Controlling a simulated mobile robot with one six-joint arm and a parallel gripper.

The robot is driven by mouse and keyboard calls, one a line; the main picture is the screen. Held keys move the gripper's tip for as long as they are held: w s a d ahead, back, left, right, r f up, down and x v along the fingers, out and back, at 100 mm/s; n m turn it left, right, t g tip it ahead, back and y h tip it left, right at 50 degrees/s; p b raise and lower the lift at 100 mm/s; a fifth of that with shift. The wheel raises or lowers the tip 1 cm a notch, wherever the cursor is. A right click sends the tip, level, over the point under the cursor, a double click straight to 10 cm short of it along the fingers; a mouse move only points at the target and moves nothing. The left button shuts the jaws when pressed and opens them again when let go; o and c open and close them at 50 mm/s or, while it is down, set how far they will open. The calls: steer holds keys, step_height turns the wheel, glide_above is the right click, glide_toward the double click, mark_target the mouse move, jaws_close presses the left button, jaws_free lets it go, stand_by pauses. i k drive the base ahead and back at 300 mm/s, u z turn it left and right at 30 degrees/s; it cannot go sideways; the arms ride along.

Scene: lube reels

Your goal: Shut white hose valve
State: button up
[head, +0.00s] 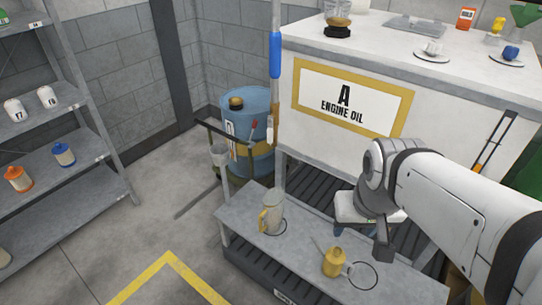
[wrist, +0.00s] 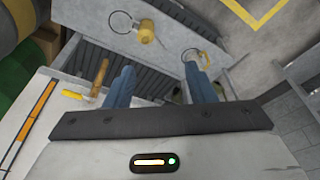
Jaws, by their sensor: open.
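No hose valve can be made out for certain. In the wrist view, a small pale fitting with an upright orange-yellow handle (wrist: 99,72) and a yellow end (wrist: 73,95) sits just left of my gripper (wrist: 160,82). The two blue-grey fingers are apart with nothing visible between them. Whether this fitting is the white hose valve I cannot tell. In the head view my arm hides that area, and the gripper's fingers are not clear.
Shelves (head: 60,118) line the left. The floor between is clear.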

mark_target(270, 130)
steer(key=z, duration=1.6)
steer(key=k, duration=0.9)
steer(key=u, duration=1)
steer(key=i, duration=1)
steer(key=u, duration=0.05)
